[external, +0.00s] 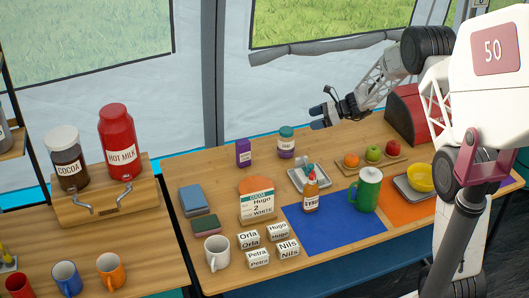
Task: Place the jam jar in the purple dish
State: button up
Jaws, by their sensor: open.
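A small jar with a teal lid, a pale label and dark purple contents (286,143) stands upright near the back edge of the table; it looks like the jam jar. My gripper (316,117) is open and empty, in the air above and to the right of this jar, apart from it. I cannot make out a purple dish for certain. A purple patch (506,188) shows at the far right, partly hidden by my arm, and I cannot tell what it is.
A purple box (243,153) stands left of the jar. A small grey tray (296,182), a sauce bottle (311,193), a green jug (368,190), a fruit board (343,165) and a yellow bowl (420,178) stand in front and right. The blue mat (335,228) has bare room.

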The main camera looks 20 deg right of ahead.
jog(key=s+a+r+n+g+h, duration=0.2)
jog(key=s+r+n, duration=0.3)
jog(key=s+r, duration=0.65)
jog(key=s+a+r+n+g+h, duration=0.25)
jog(key=s+r+n, duration=0.45)
jog(key=s, duration=0.7)
jog(key=s+d+r+n+h, duration=0.1)
jog(key=s+n+h, duration=0.1)
jog(key=s, duration=0.9)
jog(key=s+d+r+n+t+h, duration=0.1)
jog(key=s+d+r+n+h, duration=0.1)
jog(key=s, duration=0.9)
jog(key=s+d+r+n+t+h, duration=0.1)
jog(key=s+n+h, duration=0.3)
jog(key=s, duration=0.7)
jog(key=shift+s+d+r+n, duration=0.4)
jog(key=shift+r+n, duration=0.2)
jog(key=shift+n, duration=0.5)
